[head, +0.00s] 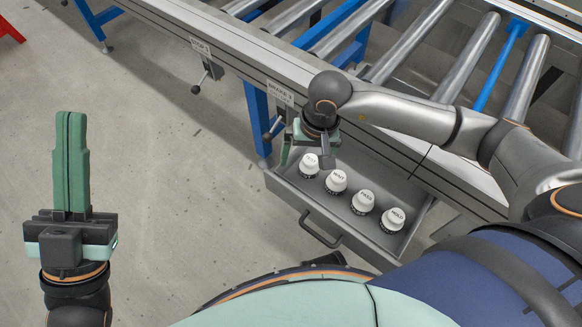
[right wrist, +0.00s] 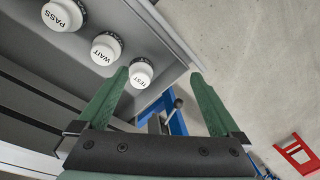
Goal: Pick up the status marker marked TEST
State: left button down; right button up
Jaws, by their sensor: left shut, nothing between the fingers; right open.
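The status marker marked TEST (head: 309,164) is a white round knob standing in the open grey drawer, first in a row from the left in the head view. It also shows in the right wrist view (right wrist: 141,73), near the left fingertip. My right gripper (head: 304,160) is open and hangs over that end of the drawer, close to the TEST marker. In the right wrist view its green fingers (right wrist: 160,78) are apart with nothing held between them. My left gripper (head: 70,115) is shut and empty, upright over the floor at the far left.
Markers WAIT (head: 336,181), PASS (head: 363,203) and HOLD (head: 392,219) stand beside TEST in the drawer (head: 285,187). The drawer handle (head: 319,230) faces the front. A roller conveyor (head: 225,60) with a blue leg (head: 257,115) stands behind.

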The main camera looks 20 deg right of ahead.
aim_at(310, 162)
jog(key=shift+n+t+h, duration=0.4)
jog(key=shift+n+h, duration=0.1)
jog(key=shift+h, duration=0.3)
jog(key=w+d+f+b, duration=0.1)
jog(key=f, duration=0.1)
jog(key=w+d+f, duration=0.1)
jog(key=f, duration=0.1)
jog(key=w+d+f+b, duration=0.1)
jog(key=f, duration=0.1)
jog(key=shift+w+d+b, duration=0.1)
jog(key=shift+b, duration=0.2)
jog(key=shift+w+f, duration=0.15)
jog(key=shift+f, duration=0.45)
jog(key=f+b, duration=0.2)
jog(key=f, duration=0.1)
jog(key=w+f, duration=0.1)
jog(key=f, duration=0.1)
jog(key=shift+w+d+b, duration=0.1)
jog(key=shift+d+b, duration=0.15)
jog(key=shift+b, duration=0.15)
pick_arm(q)
jog(key=shift+m+h, duration=0.4)
jog(key=shift+h, duration=0.3)
jog(key=f, duration=0.5)
jog(key=shift+s+d, duration=0.15)
jog(key=shift+s, duration=0.1)
pick_arm(e)
jog(key=c, duration=1.4)
